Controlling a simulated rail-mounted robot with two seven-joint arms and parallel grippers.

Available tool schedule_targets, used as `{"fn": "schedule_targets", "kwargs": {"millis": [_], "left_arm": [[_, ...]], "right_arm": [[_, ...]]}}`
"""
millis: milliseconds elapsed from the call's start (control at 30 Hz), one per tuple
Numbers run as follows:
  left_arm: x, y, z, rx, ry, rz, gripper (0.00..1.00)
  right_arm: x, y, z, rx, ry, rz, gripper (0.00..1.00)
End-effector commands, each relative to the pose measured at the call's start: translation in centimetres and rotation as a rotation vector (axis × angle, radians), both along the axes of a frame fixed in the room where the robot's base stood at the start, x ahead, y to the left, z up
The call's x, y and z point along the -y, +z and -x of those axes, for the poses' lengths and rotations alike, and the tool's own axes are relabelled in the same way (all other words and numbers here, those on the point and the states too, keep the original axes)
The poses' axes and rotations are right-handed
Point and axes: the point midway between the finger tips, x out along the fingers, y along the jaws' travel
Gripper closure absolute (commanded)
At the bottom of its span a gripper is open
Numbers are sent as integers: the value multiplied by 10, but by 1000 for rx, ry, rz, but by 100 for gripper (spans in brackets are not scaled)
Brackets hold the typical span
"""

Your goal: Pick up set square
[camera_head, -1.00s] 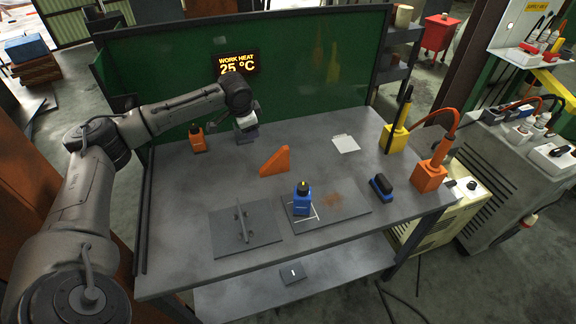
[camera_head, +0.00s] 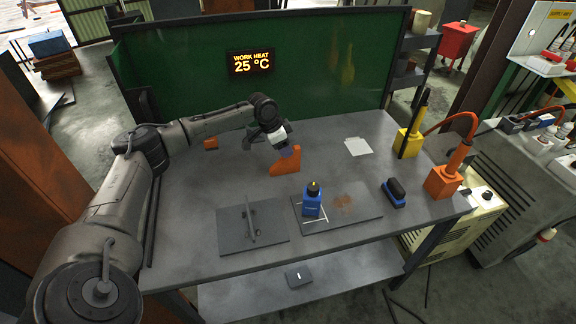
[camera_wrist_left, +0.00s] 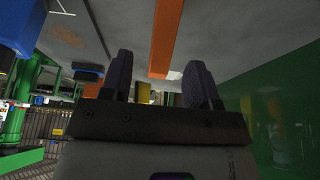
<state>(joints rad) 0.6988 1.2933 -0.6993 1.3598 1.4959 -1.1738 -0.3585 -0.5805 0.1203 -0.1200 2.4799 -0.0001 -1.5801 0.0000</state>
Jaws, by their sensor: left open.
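The orange triangular set square (camera_head: 284,166) stands on the middle of the grey workbench in the head view. My left gripper (camera_head: 285,149) is just above and behind its top, partly covering it from view. In the left wrist view the set square shows as an orange strip (camera_wrist_left: 163,42) running between the two dark fingers (camera_wrist_left: 160,78). The fingers are spread, with clear space on both sides of the strip; I cannot tell whether they touch it. My right gripper is not in view.
An orange bottle (camera_head: 210,143) is mostly hidden behind my left arm.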

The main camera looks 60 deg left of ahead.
Motion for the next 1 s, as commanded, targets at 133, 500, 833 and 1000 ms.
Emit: {"fn": "schedule_targets", "kwargs": {"millis": [133, 500, 833, 1000], "left_arm": [[1, -5, -2, -1, 0, 0, 45], [1, -38, -12, 0, -1, 0, 45], [3, -53, -18, -1, 0, -1, 45], [3, -54, -18, -1, 0, -1, 54]], "right_arm": [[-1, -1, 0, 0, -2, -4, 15], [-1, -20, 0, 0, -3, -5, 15], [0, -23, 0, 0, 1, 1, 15], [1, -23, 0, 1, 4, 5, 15]]}}
